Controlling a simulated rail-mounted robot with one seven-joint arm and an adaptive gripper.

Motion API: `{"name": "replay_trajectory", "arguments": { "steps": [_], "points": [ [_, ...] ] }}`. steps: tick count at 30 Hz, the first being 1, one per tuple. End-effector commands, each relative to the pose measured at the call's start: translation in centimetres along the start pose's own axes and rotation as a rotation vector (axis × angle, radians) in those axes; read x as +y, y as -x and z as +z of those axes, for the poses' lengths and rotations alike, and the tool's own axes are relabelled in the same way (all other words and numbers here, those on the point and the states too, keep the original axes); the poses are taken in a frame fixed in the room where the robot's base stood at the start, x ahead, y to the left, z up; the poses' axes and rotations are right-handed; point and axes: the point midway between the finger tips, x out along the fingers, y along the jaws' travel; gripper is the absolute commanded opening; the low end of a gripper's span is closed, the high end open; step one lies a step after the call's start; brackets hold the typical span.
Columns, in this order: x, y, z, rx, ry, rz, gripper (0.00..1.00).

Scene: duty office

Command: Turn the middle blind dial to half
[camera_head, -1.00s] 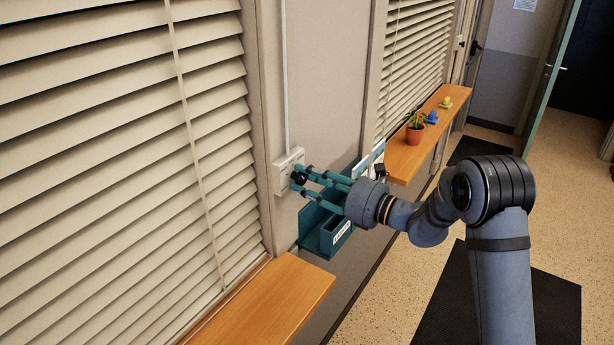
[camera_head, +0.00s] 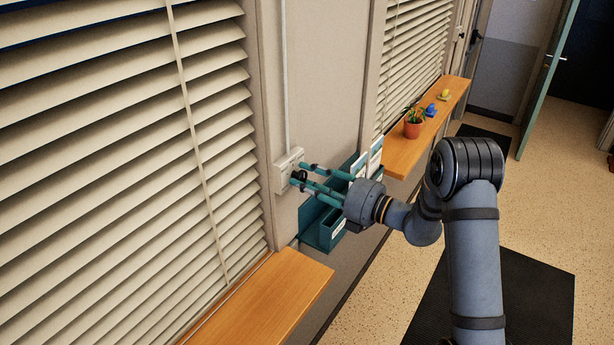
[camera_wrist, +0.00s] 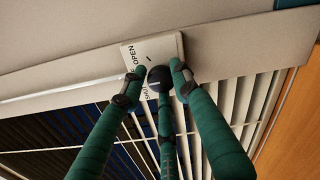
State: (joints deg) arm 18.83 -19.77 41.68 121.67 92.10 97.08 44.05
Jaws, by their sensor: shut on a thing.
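The middle blind dial is a small black knob (camera_head: 297,177) on a white wall plate (camera_head: 285,172) between the two blinds. In the wrist view the dial (camera_wrist: 157,77) sits between my teal fingertips, and the plate (camera_wrist: 168,48) reads "OPEN", with another word partly hidden. My gripper (camera_head: 304,175) is shut on the dial, its fingers around it. The fingers hide part of the dial, so its exact setting is hard to read. The near blind (camera_head: 120,150) has tilted slats with dark gaps between some of them.
A wooden sill (camera_head: 265,300) lies below the near blind. A teal wall holder (camera_head: 322,228) with papers is just below and behind my gripper. A farther sill (camera_head: 405,155) carries a potted plant (camera_head: 413,125) and small blue and yellow things.

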Motion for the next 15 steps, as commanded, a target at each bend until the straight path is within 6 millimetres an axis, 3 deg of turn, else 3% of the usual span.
{"name": "replay_trajectory", "arguments": {
  "steps": [1, 13, 14, 15],
  "points": [
    [0.18, 0.11, 0.77, -0.018, -0.003, 0.003, 0.04],
    [0.14, 0.12, 0.74, -0.018, -0.008, 0.004, 0.04],
    [0.14, 0.12, 0.75, -0.018, -0.008, 0.004, 0.31],
    [0.14, 0.12, 0.75, -0.019, -0.008, 0.004, 0.33]
  ]
}}
